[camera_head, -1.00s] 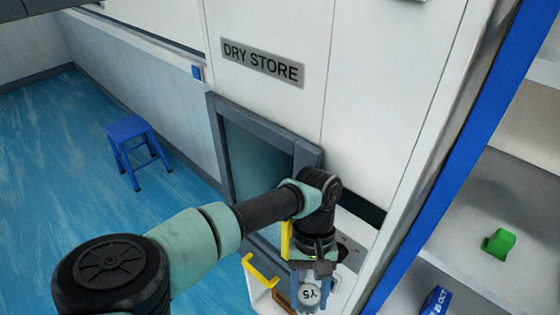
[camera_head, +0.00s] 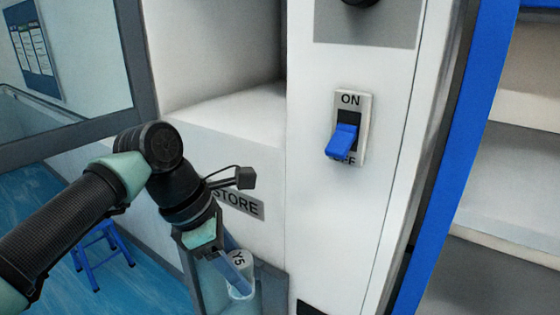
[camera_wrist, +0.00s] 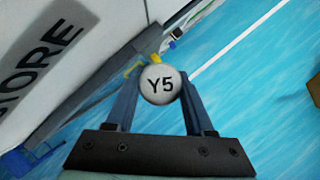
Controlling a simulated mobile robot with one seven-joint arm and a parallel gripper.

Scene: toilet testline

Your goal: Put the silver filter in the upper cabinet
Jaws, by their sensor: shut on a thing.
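The silver filter (camera_head: 241,288) is a small round can with "Y5" on its end. My gripper (camera_head: 236,266) is shut on it and holds it in front of the lower part of the white wall, below the STORE sign. In the wrist view the filter (camera_wrist: 160,85) sits between the two fingers, with its labelled end showing. The upper cabinet (camera_head: 235,115) is an open white compartment above the sign. The visible part of its floor is bare, and its top is out of view. My gripper is below and outside it.
A blue ON/OFF switch (camera_head: 343,140) is on the white panel right of the cabinet. The STORE sign (camera_head: 240,203) is partly hidden by my arm. A blue stool (camera_head: 100,250) stands at lower left. Shelves with a blue upright (camera_head: 450,150) are at right.

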